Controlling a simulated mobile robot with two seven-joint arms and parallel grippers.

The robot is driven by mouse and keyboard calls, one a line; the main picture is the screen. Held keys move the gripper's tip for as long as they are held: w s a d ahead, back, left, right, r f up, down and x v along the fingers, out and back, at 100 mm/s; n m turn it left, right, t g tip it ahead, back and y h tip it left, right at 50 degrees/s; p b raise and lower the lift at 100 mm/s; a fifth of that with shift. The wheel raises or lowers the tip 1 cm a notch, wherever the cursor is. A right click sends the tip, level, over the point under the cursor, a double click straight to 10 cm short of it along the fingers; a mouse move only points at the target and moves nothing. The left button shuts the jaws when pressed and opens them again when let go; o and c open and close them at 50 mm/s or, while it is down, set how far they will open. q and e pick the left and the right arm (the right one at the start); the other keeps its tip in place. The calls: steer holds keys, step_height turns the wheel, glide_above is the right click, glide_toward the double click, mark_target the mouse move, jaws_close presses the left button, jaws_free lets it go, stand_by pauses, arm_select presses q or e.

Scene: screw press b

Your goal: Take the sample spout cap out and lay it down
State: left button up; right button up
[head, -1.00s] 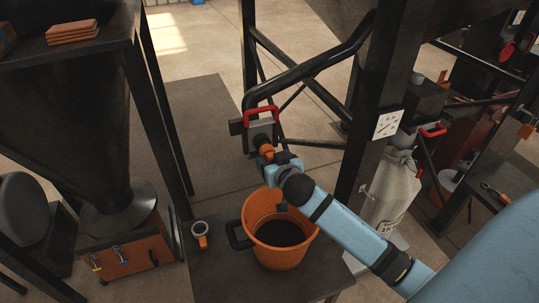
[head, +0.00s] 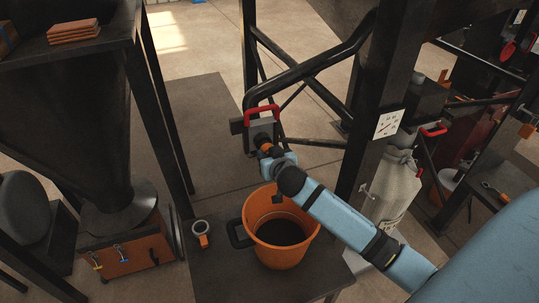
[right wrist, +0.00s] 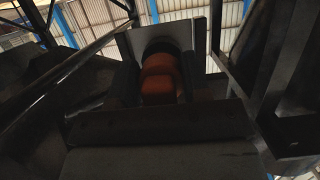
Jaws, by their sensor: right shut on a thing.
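The orange sample spout cap (head: 264,147) is at the end of the short black spout (head: 261,138), below the red handle. My right gripper (head: 269,151) is shut on the cap, coming from the lower right. In the right wrist view the cap (right wrist: 158,80) is held between the dark fingers, with the round dark spout end right behind it. I cannot see a gap between cap and spout. My left gripper is not in view.
An orange bucket (head: 280,258) stands under my right wrist on a dark bench (head: 213,283). A small ring-shaped tool with an orange handle (head: 202,238) lies left of it. The red handle (head: 262,109) and black frame pipes are close above the spout.

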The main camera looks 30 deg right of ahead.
steer(key=shift+c, duration=0.8)
steer(key=shift+s, duration=0.15)
steer(key=shift+s+a+p, duration=0.2)
steer(key=shift+s+p, duration=0.05)
steer(key=shift+s, duration=0.4)
steer(key=shift+s+a+p, duration=0.15)
steer(key=shift+s+p, duration=0.05)
steer(key=shift+s, duration=0.4)
steer(key=shift+s, duration=0.1)
steer(key=shift+s+a, duration=0.2)
steer(key=shift+s, duration=0.7)
